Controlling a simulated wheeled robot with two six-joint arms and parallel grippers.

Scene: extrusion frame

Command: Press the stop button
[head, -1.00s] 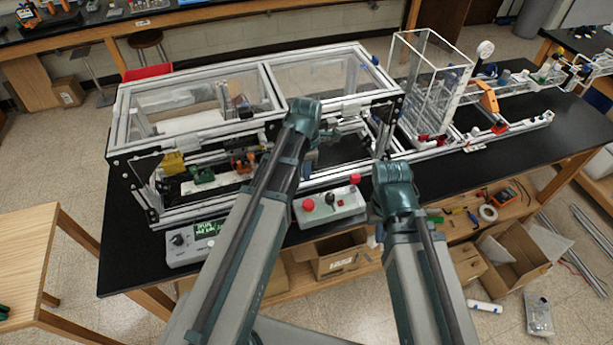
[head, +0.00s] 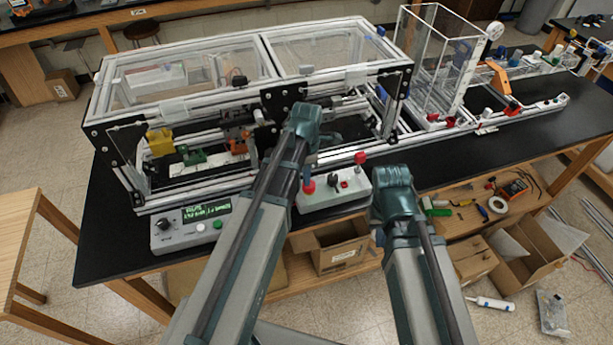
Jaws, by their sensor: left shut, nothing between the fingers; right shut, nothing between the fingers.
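A grey control box (head: 338,197) stands at the table's front edge. It carries a red button (head: 308,187) at its left end, a small red button (head: 333,180) and a dark control in the middle, and a raised red knob (head: 361,158) at its right end. Any labels are too small to read. My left gripper (head: 309,168) is shut and empty, pointing down just above the left red button; I cannot tell whether it touches. My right gripper (head: 380,236) is shut and empty, mostly hidden behind its wrist, in front of the box's right end.
An extrusion frame (head: 160,205) with clear panels stands behind the box. A grey unit (head: 170,242) with a green display and a knob is at the left. A clear tower (head: 432,75) stands at the right. Open cardboard boxes (head: 335,250) sit below the tabletop.

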